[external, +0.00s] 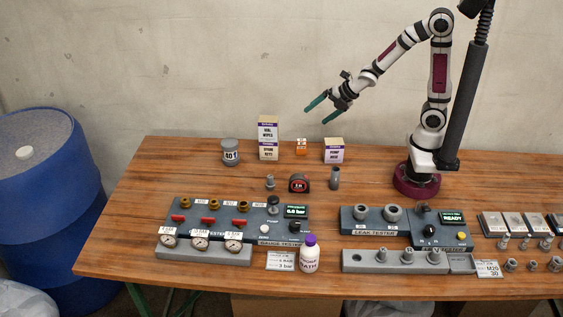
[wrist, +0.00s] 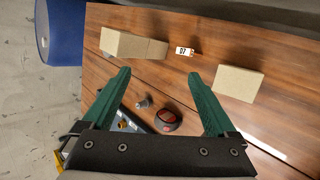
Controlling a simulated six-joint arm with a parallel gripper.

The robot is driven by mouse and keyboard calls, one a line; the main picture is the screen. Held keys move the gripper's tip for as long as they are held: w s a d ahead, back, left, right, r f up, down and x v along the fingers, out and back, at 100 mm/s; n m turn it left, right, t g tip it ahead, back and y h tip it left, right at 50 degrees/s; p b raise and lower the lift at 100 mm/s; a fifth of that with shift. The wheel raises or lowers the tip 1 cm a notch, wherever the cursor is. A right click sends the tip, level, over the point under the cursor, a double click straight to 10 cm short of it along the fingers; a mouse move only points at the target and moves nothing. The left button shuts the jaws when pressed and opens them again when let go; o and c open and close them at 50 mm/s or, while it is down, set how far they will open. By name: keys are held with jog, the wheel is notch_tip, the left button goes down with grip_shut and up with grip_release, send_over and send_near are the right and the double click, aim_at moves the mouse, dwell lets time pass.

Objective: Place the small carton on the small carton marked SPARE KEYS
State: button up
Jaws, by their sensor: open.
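Two small cream cartons with purple bands stand stacked at the back of the table. The upper carton (external: 268,128) seems to read VIAL WIPES. The lower carton (external: 268,152) has a small label that I cannot read surely; it may be SPARE KEYS. The stack also shows in the wrist view (wrist: 122,43), left of centre. Another small carton (external: 334,151) stands alone to the right, also in the wrist view (wrist: 238,84). My gripper (external: 316,115) is open and empty, in the air above and right of the stack, apart from every carton.
A small orange numbered block (external: 301,147) stands between the stack and the lone carton. A grey tub (external: 230,152) stands left of the stack. A tape measure (external: 299,183) and metal fittings lie in front. Testers and a white bottle (external: 309,255) fill the front.

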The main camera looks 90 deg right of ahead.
jog(key=s+a+r+m+g+y, duration=0.1)
jog(key=s+a+m+g, duration=0.1)
jog(key=s+a+m, duration=0.2)
jog(key=s+a+r+m+g+y, duration=0.1)
jog(key=s+a+m+g, duration=0.2)
jog(key=s+m, duration=0.8)
jog(key=s+a+r+m+g+y, duration=0.1)
jog(key=s+a+m+g+y, duration=0.1)
jog(key=s+a+m, duration=0.5)
jog(key=s+m+g, duration=0.1)
jog(key=m, duration=0.2)
jog(key=shift+r, duration=0.4)
